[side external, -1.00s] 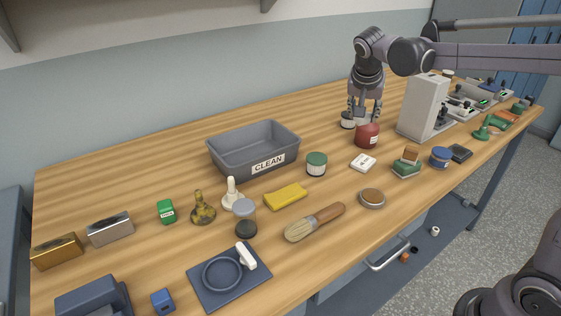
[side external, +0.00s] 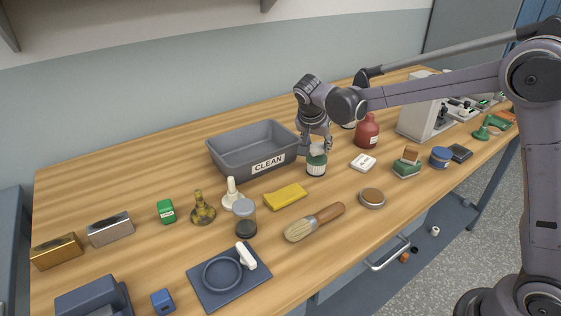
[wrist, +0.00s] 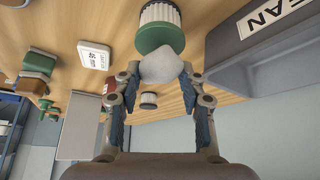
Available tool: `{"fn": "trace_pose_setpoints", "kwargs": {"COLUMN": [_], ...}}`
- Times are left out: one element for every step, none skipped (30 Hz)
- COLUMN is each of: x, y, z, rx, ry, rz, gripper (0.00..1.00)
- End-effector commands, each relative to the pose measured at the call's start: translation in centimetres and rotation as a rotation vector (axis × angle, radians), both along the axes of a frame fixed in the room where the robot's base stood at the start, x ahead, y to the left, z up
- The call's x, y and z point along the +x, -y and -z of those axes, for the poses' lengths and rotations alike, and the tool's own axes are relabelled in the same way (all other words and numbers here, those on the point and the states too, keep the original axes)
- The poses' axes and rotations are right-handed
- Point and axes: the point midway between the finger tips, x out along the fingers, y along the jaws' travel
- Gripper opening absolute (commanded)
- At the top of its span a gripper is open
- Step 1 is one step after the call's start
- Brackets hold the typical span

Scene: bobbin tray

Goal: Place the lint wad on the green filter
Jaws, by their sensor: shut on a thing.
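The green filter (side external: 316,168) stands upright on the bench just right of the grey bin. It has green end caps and white pleats, and it shows at the top of the wrist view (wrist: 160,14). My gripper (side external: 317,146) is right over the filter, its fingers at the filter's top. In the wrist view my gripper (wrist: 160,75) is shut on the pale grey-white lint wad (wrist: 162,63), with a finger on each side of it. The wad overlaps the filter's green cap in that view; I cannot tell whether they touch.
The grey bin (side external: 228,158) marked CLEAN is close beside my gripper on the left. A red container (side external: 367,132) stands behind to the right, and a small white labelled box (side external: 363,162) lies to the right. A yellow cloth (side external: 286,196) and a brush (side external: 314,222) lie in front.

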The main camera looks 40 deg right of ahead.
Motion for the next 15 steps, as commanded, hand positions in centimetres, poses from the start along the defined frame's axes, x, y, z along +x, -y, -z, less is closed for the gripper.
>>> {"fn": "trace_pose_setpoints", "kwargs": {"x": [0.03, 0.03, 0.02, 0.01, 0.01, 0.0, 0.0, 0.01, 0.0, 0.0, 0.0, 0.0, 0.01, 0.01, 0.01], "y": [0.01, 0.02, 0.02, 0.03, 0.03, 0.03, 0.03, 0.04, 0.03, 0.03, 0.05, 0.03, 0.04, 0.04, 0.04], "z": [0.62, 0.87, 1.11, 1.23, 1.27, 1.3, 1.29, 1.28, 1.27, 1.27, 1.27, 1.3, 1.34, 1.42, 1.53], "rx": [0.0, 0.0, 0.0, 0.0, 0.0, 0.0, 0.0, 0.0, 0.0, 0.0, 0.0, 0.0, 0.0, 0.0, 0.0], "ry": [0.0, 0.0, 0.0, 0.0, 0.0, 0.0, 0.0, 0.0, 0.0, 0.0, 0.0, 0.0, 0.0, 0.0, 0.0], "rz": [0.0, 0.0, 0.0, 0.0, 0.0, 0.0, 0.0, 0.0, 0.0, 0.0, 0.0, 0.0, 0.0, 0.0, 0.0], "gripper": [0.29, 0.29, 0.29, 0.29, 0.29, 0.29, 0.29, 0.29, 0.29, 0.29, 0.29, 0.29, 0.29, 0.29, 0.29]}}
